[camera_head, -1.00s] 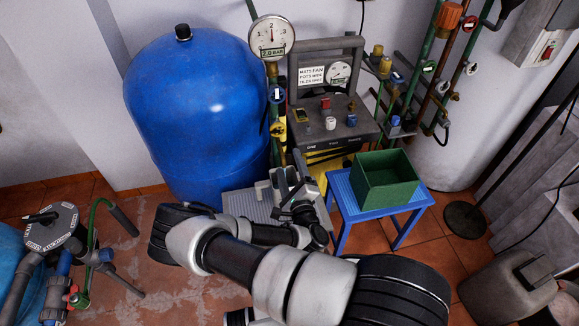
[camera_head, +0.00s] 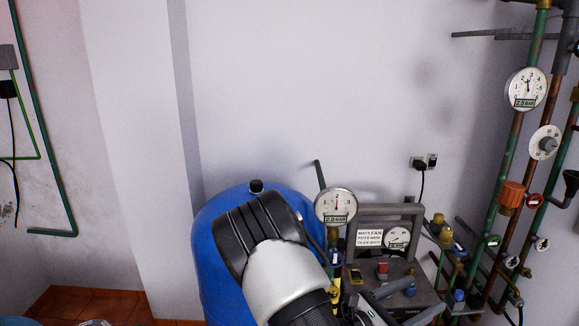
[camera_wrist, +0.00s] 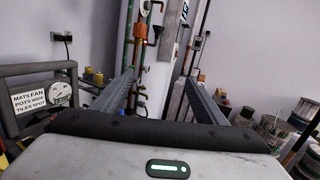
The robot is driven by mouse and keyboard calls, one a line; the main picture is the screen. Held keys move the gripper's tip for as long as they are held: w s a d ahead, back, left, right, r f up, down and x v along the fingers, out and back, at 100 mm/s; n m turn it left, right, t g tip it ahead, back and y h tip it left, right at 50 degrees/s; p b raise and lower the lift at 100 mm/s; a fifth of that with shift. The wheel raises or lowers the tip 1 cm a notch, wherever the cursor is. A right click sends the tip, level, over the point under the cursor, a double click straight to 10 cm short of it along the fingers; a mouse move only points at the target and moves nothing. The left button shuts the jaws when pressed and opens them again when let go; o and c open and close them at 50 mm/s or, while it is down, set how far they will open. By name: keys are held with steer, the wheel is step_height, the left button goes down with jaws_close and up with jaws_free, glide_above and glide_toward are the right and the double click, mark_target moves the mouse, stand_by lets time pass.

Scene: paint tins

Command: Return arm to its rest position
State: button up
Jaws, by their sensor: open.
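My gripper (camera_wrist: 159,76) shows in the wrist view with its two long dark fingers spread apart and nothing between them. Behind the gap are a white surface and green and copper pipes. In the head view my arm (camera_head: 285,275) rises from the bottom edge in front of the blue tank (camera_head: 212,250). My gripper is hard to make out there; grey parts at the lower right of the arm may belong to it.
A grey machine (camera_head: 370,240) with a handle and gauge stands right of the tank. Pipes with gauges (camera_head: 525,88) run up the right wall. Several paint tins (camera_wrist: 270,125) stand at the right in the wrist view. The upper middle wall is bare.

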steer(key=s+a+r+m+g+y+p, duration=0.1)
steer(key=s+r+m+g+y, duration=0.4)
steer(key=s+m, duration=0.3)
steer(key=s+a+r+m+g+y+p, duration=0.15)
steer(key=s+r+m+g+y, duration=0.25)
steer(key=s+m, duration=0.4)
steer(key=s+a+r+m+t+y+p, duration=0.3)
steer(key=a+r+m+t+y, duration=0.4)
steer(key=a+r, duration=0.5)
step_height(320, 180, up, 2)
steer(key=shift+s+a+r+y, duration=0.1)
steer(key=shift+s+a+y, duration=0.3)
steer(key=shift+y, duration=0.4)
